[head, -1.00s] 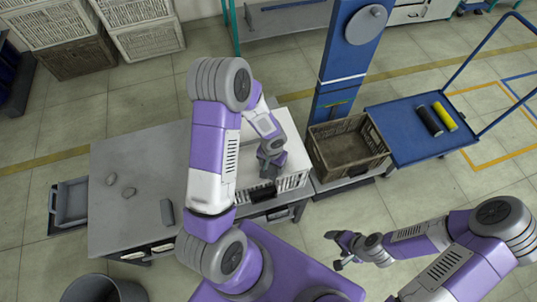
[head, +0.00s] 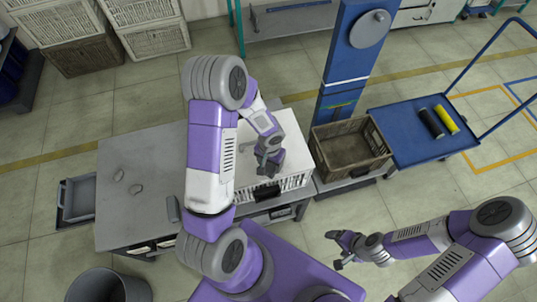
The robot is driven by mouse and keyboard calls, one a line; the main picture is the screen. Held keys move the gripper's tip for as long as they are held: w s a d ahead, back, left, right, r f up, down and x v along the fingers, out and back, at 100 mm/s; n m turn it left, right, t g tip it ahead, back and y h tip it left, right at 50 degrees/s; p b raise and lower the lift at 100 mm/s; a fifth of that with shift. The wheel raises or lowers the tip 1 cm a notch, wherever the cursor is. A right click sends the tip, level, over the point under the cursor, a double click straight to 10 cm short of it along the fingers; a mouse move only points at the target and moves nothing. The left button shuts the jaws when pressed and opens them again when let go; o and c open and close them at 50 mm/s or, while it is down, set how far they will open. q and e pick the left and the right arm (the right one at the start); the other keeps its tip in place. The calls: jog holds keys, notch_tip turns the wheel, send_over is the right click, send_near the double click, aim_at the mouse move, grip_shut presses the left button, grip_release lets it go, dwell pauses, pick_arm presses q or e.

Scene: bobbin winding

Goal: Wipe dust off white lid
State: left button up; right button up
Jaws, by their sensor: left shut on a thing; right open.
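The white lid (head: 291,140) lies on top of a white slatted crate (head: 297,182) at the right part of the grey table. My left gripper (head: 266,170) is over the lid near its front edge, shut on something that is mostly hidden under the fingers. I cannot make out that thing or any dust on the lid at this size. My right gripper (head: 337,248) is open and empty, out over the floor in front of the table.
A brown crate (head: 350,150) stands right of the lid. A blue cart (head: 400,135) carries black and yellow rolls. A blue post (head: 345,60) rises behind.

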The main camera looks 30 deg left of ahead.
aim_at(270, 165)
pick_arm(q)
jog(key=shift+r+p, duration=1.45)
jog(key=shift+r, duration=0.9)
